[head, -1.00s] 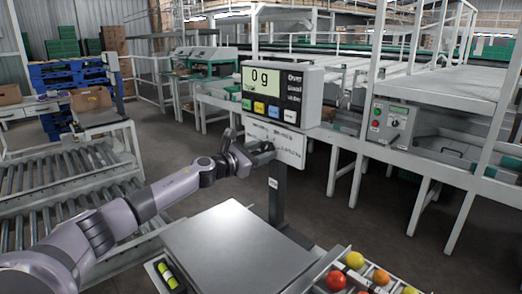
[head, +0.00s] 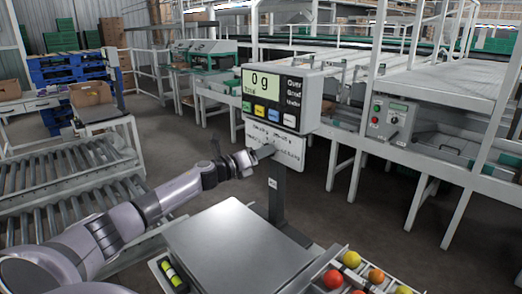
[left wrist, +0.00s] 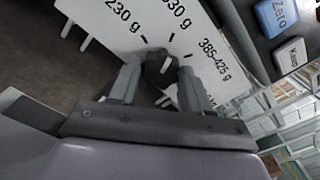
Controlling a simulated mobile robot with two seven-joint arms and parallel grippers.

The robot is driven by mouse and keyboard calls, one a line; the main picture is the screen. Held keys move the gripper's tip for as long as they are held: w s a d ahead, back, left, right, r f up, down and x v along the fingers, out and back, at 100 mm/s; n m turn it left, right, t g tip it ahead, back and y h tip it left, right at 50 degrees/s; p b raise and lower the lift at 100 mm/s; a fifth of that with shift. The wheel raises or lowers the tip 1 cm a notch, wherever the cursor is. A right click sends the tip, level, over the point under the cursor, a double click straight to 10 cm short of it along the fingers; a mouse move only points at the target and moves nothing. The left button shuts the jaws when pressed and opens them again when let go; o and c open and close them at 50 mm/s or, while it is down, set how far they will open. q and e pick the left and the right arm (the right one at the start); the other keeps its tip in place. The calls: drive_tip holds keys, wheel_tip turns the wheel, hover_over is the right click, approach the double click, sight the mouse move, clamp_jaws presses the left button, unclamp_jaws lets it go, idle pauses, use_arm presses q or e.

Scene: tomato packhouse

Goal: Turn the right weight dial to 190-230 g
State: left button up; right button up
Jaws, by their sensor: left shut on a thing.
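The weight dial (left wrist: 160,68) is a dark round knob with a short white mark on a white panel (left wrist: 110,20). Printed labels around it include "230 g", "385-425 g" and a partly cut "30 g". My left gripper (left wrist: 158,78) has one finger on each side of the knob and is shut on it. In the head view, my left gripper (head: 262,153) reaches the left part of the white panel (head: 288,150) below the scale display (head: 275,95); the dial is hidden there. The display reads "0 g". My right gripper is not in view.
The flat weighing plate (head: 235,245) lies in front of the display post (head: 273,195). Red, orange and yellow tomatoes (head: 333,279) sit in a tray at the lower right. A roller conveyor (head: 70,180) stands at the left. The Zero button (left wrist: 280,14) is close above the panel.

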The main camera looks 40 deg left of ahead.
use_arm(q)
drive_tip(key=shift+n+p, duration=2.5)
drive_tip(key=shift+n, duration=2.9)
drive_tip(key=o, duration=1)
drive_tip(key=shift+o, duration=0.2)
drive_tip(key=shift+s, duration=0.1)
drive_tip(key=s, duration=0.7)
drive_tip(key=shift+a, duration=0.3)
